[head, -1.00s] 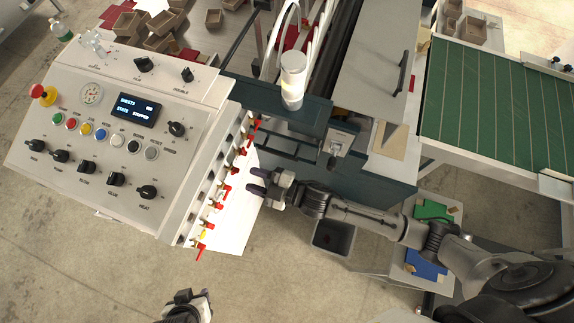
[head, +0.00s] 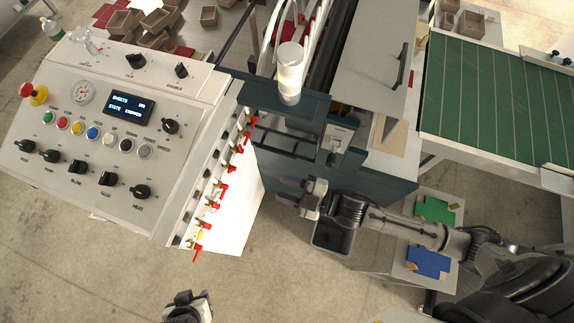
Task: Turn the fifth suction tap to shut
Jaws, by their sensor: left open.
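A row of several small suction taps with brass bodies and red handles (head: 222,187) runs down the right side of the control panel. The handles do not all point the same way; the lowest one (head: 196,254) hangs downward. The number of each tap is not readable. My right gripper (head: 286,191) is right of the middle of the row, its two dark fingers apart and nothing between them. It is clear of the taps. My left gripper (head: 187,302) is open at the bottom edge, below the panel and away from the taps.
The control panel (head: 60,160) has knobs, coloured buttons, a gauge and a display. A dark bin (head: 333,238) is below my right forearm. A green conveyor (head: 490,105) is at right.

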